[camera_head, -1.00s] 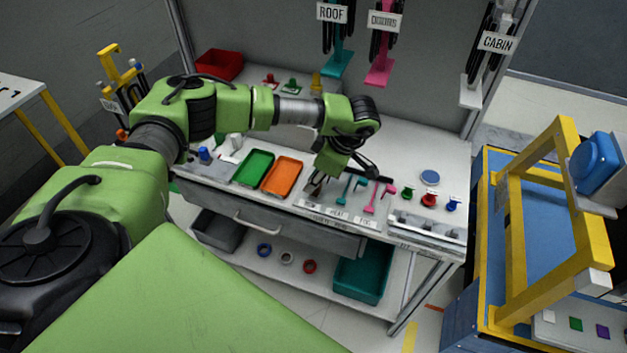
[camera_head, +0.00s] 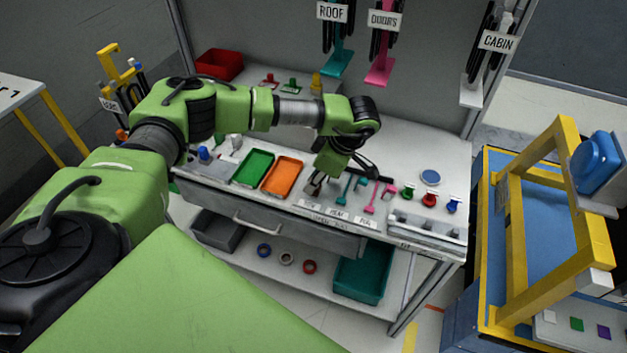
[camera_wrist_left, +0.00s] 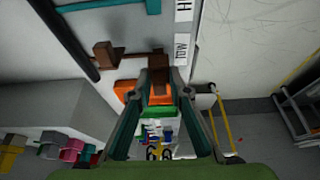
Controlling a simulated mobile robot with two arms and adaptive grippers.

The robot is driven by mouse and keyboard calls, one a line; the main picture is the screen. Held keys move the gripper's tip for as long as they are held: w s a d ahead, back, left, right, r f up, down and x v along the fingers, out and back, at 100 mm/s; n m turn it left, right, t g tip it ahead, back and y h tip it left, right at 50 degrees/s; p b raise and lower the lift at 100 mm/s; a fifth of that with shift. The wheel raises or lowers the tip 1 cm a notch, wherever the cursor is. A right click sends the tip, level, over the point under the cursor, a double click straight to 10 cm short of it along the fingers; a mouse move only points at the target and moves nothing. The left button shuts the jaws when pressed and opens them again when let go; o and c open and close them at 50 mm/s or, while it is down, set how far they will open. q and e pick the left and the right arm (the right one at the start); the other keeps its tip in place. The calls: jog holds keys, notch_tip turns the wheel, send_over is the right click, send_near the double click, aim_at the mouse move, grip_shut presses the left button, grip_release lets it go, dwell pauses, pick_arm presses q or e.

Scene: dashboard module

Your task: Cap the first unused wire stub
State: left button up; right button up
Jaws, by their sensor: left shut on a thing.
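A row of coloured wire stubs lies at the front of the workbench, with white labels below it. The teal stub (camera_head: 344,187) and the pink stub (camera_head: 371,196) lie to the right of my left gripper (camera_head: 316,186). In the left wrist view my left gripper (camera_wrist_left: 160,82) is shut on the brown stub (camera_wrist_left: 106,54), which has a block-like end. The brown stub is mostly hidden by the fingers in the head view. Whether a cap sits on it cannot be told. My right gripper is not in view.
A green tray (camera_head: 254,167) and an orange tray (camera_head: 283,177) sit left of the gripper. Small green (camera_head: 408,192), red (camera_head: 430,199) and blue (camera_head: 453,205) parts stand to the right. A teal bin (camera_head: 362,276) is on the lower shelf. A yellow frame (camera_head: 510,225) stands at right.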

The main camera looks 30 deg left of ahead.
pick_arm(q)
jog(key=shift+f+b, duration=0.85)
jog(key=shift+f, duration=0.35)
jog(key=o, duration=0.8)
jog(key=shift+d+r, duration=0.1)
jog(key=shift+r, duration=0.1)
jog(key=v, duration=1.1)
jog(key=shift+r, duration=0.3)
jog(key=shift+d, duration=0.15)
